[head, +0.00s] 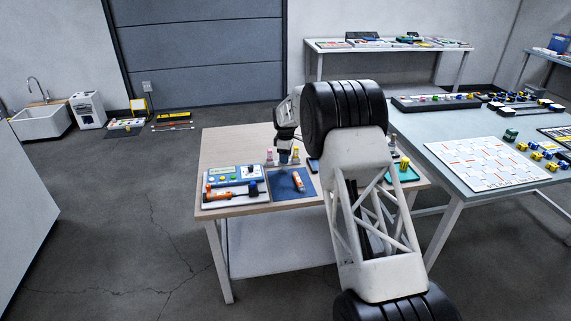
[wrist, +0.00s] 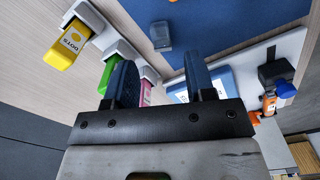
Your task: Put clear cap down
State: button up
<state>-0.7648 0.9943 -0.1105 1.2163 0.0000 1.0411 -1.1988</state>
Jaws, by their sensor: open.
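A small translucent grey-blue cap (wrist: 161,36), which looks like the clear cap, is at the edge of the blue mat (wrist: 225,22) in the wrist view. It appears to rest there, apart from my fingers. My gripper (wrist: 160,78) is open, with its two dark fingers spread and nothing visible between the tips. In the head view my gripper (head: 290,150) hangs over the back of the wooden table (head: 236,143), near the mat (head: 284,193). I cannot make out the cap in the head view.
Yellow (wrist: 64,47), green (wrist: 107,75) and pink (wrist: 147,91) bottles stand in grey holders close to my left finger. An orange tool (head: 298,182) lies on the mat. A blue-and-white panel (head: 234,175) and another orange tool (head: 222,195) lie left of it.

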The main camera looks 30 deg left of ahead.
aim_at(286, 168)
jog(key=shift+r, duration=2.9)
